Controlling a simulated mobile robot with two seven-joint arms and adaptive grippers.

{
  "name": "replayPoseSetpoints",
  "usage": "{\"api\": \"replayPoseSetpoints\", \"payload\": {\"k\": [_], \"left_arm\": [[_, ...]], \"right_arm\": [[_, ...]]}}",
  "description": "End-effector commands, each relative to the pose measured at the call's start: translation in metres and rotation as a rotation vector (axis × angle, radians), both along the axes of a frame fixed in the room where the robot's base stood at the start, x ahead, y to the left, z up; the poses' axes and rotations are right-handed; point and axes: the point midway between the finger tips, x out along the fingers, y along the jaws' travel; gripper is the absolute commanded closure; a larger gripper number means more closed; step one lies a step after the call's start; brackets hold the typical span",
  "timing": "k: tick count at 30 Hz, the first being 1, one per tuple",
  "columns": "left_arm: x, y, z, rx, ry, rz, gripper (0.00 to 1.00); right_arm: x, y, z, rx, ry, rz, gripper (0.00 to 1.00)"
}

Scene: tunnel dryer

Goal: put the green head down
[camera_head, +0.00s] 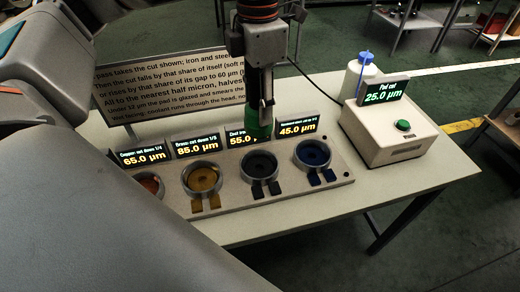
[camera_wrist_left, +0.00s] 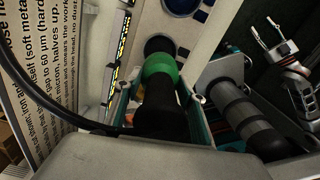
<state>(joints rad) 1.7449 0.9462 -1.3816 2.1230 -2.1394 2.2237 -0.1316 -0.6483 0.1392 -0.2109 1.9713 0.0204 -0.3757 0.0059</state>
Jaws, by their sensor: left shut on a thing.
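The green head (camera_head: 259,128) is upright in my left gripper (camera_head: 262,112), behind the third dish and partly covering the 55.0 µm display (camera_head: 240,139). The grey rack (camera_head: 232,199) has an orange dish (camera_head: 152,186), a yellow dish (camera_head: 203,179), a black dish (camera_head: 260,165) and a blue dish (camera_head: 313,154). My right gripper (camera_wrist_left: 268,38) shows only in the left wrist view, its fingers spread and empty.
A beige box (camera_head: 392,135) with a green button and a 25.0 µm display stands on the table's right side. A white bottle (camera_head: 357,78) stands behind it. A text board (camera_head: 160,85) stands behind the rack. The table front (camera_head: 400,182) is clear at right.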

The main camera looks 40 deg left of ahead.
Motion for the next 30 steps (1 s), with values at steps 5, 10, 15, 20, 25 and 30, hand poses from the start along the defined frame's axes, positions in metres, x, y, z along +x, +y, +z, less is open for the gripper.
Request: {"api": "replayPoseSetpoints", "payload": {"k": [5, 10, 15, 20, 25, 30], "left_arm": [[0.0, 0.0, -0.04, -0.001, 0.003, -0.002, 1.0], [0.0, 0.0, -0.072, 0.0, 0.002, -0.001, 1.0], [0.0, 0.0, -0.09, 0.0, -0.002, -0.001, 1.0], [0.001, 0.0, -0.096, -0.001, -0.003, -0.002, 1.0], [0.0, 0.0, -0.113, 0.0, 0.0, -0.001, 1.0], [0.0, 0.0, -0.134, -0.001, -0.001, -0.002, 1.0]], "right_arm": [[0.001, -0.002, -0.003, -0.006, -0.003, 0.0, 0.6], [0.003, -0.003, -0.004, -0.01, -0.007, -0.001, 0.6], [0.007, -0.004, -0.001, -0.012, -0.017, -0.001, 0.6], [0.01, -0.004, 0.002, -0.011, -0.024, -0.001, 0.6], [0.009, -0.004, -0.001, -0.013, -0.022, 0.0, 0.6], [0.008, -0.005, -0.005, -0.016, -0.018, 0.001, 0.6]]}}
